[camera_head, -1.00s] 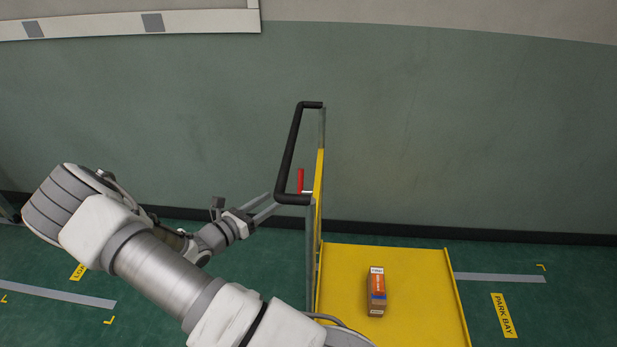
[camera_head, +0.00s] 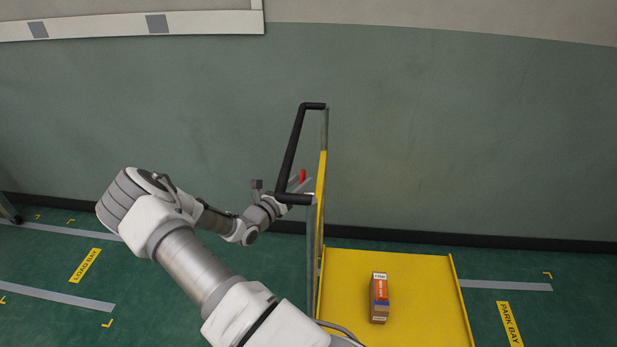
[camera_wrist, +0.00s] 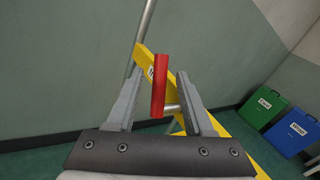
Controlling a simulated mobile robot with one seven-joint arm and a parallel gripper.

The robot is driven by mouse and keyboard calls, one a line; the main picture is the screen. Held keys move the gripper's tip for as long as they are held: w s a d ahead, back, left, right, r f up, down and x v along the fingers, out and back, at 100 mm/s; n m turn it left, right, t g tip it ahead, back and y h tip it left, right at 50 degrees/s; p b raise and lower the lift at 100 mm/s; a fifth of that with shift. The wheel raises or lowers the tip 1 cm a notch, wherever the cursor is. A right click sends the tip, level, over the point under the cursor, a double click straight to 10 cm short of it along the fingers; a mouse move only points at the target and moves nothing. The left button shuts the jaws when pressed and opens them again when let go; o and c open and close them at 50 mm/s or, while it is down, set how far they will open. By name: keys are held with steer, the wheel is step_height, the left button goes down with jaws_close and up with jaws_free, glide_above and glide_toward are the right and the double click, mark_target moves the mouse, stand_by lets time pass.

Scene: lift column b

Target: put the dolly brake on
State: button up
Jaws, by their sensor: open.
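The dolly has a yellow deck (camera_head: 410,300) and an upright frame with a black handle bar (camera_head: 290,150). Its red brake lever (camera_head: 303,175) stands up beside the yellow side panel (camera_head: 321,185), partly hidden by my gripper in the head view. In the wrist view the red lever (camera_wrist: 160,85) stands nearly upright between the two fingers of my gripper (camera_wrist: 155,100), with a gap on each side. My gripper (camera_head: 299,184) is open and reaches past the lower end of the handle bar toward the lever.
A box (camera_head: 380,298) lies on the deck. Floor markings read PARK BAY (camera_head: 510,324) at right and LOAD BAY (camera_head: 85,265) at left. The wall stands behind the dolly. A green bin (camera_wrist: 262,107) and a blue bin (camera_wrist: 296,132) stand at right in the wrist view.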

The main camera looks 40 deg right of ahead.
steer(key=d, duration=0.5)
steer(key=shift+w+b, duration=0.3)
steer(key=shift+w, duration=0.1)
steer(key=shift+a, duration=0.1)
jaws_close()
stand_by(0.9)
